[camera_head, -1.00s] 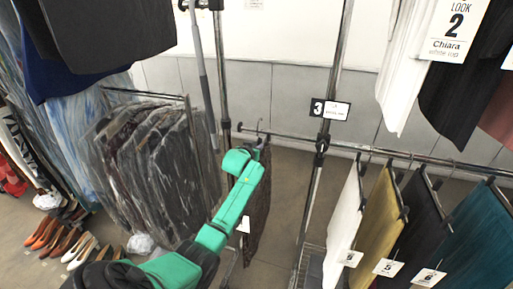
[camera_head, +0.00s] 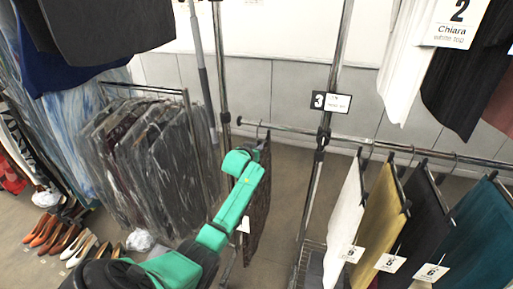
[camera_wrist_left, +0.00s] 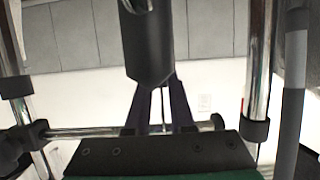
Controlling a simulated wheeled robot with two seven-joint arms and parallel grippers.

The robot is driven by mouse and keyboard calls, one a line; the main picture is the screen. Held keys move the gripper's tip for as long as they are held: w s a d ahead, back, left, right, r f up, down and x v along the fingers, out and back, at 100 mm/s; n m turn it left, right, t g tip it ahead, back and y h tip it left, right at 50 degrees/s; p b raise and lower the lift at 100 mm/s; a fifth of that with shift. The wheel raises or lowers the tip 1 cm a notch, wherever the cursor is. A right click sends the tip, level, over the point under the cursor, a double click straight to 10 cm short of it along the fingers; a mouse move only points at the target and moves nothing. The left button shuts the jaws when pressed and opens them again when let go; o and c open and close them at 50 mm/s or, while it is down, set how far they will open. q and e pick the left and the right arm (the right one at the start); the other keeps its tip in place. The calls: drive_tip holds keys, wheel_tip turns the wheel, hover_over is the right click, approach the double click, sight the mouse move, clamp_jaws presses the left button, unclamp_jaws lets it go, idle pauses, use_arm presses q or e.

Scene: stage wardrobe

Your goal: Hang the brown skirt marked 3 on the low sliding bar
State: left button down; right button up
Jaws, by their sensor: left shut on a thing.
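My left gripper (camera_head: 261,147) reaches in from the lower left and is shut on the hanger of the brown skirt (camera_head: 258,205). The skirt hangs down, dark and patterned, partly hidden by my green arm, with a small white tag at its left. The hanger's hook (camera_head: 259,127) shows close to the left end of the low bar (camera_head: 285,130); I cannot tell if it is over the bar. My right gripper is out of view.
A "3" label (camera_head: 331,102) is on a chrome post crossing the bar. Right of the post hang a white garment (camera_head: 343,220), a mustard one (camera_head: 380,215), a black one and a teal one. A rack of bagged clothes (camera_head: 150,160) and shoes (camera_head: 62,238) are at left.

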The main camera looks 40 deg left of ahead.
use_arm(q)
drive_tip(key=shift+f, duration=0.15)
drive_tip(key=c, duration=0.7)
unclamp_jaws()
drive_tip(key=shift+s, duration=0.1)
